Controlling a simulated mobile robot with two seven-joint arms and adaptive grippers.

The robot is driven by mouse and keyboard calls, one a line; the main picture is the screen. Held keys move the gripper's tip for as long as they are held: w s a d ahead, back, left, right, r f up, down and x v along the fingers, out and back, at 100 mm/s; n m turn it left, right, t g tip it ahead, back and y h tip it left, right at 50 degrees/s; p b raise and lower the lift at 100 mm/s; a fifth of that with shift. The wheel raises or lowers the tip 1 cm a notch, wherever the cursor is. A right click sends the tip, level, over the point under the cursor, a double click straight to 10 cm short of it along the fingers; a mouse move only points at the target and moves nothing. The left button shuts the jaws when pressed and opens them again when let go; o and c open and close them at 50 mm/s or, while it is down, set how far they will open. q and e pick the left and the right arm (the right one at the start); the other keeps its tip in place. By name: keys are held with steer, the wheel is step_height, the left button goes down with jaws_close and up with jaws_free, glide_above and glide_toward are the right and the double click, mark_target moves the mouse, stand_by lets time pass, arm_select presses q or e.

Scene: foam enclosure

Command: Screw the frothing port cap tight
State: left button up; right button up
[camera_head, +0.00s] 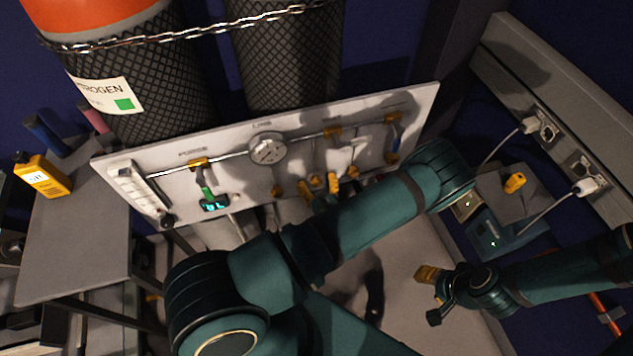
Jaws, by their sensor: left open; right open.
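A white panel (228,168) stands below two gas cylinders and carries a pipe run with a round gauge (267,149), orange fittings and a green-handled valve (211,196). I cannot make out which fitting is the frothing port cap. My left gripper (319,187) is at the lower middle of the panel, its yellow fingertips open near the lower fittings. My own arm hides part of the area below it, and contact cannot be told. My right gripper (431,295) is open at the lower right, over the pale floor, apart from the panel.
A chain (200,33) crosses the nitrogen cylinder (140,85) and its dark neighbour (288,65). A grey side table (80,235) holds a yellow meter (42,175). At right are a wall rail with plugged sockets (543,130) and a teal box (508,238).

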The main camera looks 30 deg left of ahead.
arm_select(q)
steer(key=shift+c, duration=0.2)
jaws_close()
steer(key=shift+m, duration=0.4)
steer(key=shift+r+m+p, duration=0.1)
steer(key=shift+m+p, duration=0.35)
steer(key=shift+m, duration=0.45)
steer(key=shift+m+p, duration=0.45)
steer(key=shift+m, duration=1.25)
steer(key=shift+s, duration=0.1)
